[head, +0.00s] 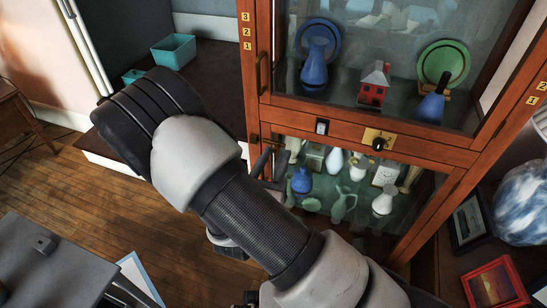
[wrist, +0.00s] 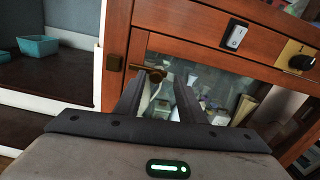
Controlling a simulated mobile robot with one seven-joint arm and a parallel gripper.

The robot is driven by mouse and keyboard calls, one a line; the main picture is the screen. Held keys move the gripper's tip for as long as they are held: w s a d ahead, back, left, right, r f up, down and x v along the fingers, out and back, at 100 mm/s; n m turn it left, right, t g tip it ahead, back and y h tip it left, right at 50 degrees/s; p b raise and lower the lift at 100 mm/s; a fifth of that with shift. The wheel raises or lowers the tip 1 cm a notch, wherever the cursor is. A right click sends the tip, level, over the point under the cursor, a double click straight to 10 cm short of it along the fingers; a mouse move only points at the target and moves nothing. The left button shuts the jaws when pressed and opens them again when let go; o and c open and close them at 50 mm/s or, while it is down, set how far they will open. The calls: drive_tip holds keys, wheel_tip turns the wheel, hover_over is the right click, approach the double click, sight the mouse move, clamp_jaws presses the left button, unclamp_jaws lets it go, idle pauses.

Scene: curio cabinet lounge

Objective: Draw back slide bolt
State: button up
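The wooden cabinet (head: 330,118) has glass doors. In the wrist view, a brass slide bolt (wrist: 150,70) with a round knob lies across the upper left corner of the lower door. In the head view my gripper (head: 268,162) is at the lower door's left edge, mostly hidden behind my arm, and the bolt is hard to make out.
A black knob on a brass plate (head: 379,139) and a small switch (head: 322,127) are on the rail between the doors. Vases stand behind the glass. A teal box (head: 174,50) is on the dark shelf at left. A framed picture (head: 495,284) lies at right.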

drive_tip(key=shift+a, duration=0.1)
drive_tip(key=p+v, duration=0.1)
drive_tip(key=v, duration=1.6)
drive_tip(key=shift+s, duration=0.2)
drive_tip(key=w+d+r+m+g+h, duration=0.1)
drive_tip(key=d+r+m+g+h, duration=0.7)
drive_tip(key=d+m, duration=0.4)
drive_tip(key=s+d+r+m+g+y, duration=0.65)
drive_tip(key=d+m+g+y, duration=0.2)
drive_tip(key=m, duration=0.45)
wheel_tip(320, 180, up, 29)
drive_tip(key=a+m+t+y+p, duration=0.1)
drive_tip(key=m+t+y+p, duration=0.4)
drive_tip(key=p, duration=1.5)
drive_tip(key=m, duration=0.3)
drive_tip(key=shift+w+a+y, duration=0.25)
drive_tip(key=shift+w+y, duration=0.05)
drive_tip(key=shift+y, duration=0.05)
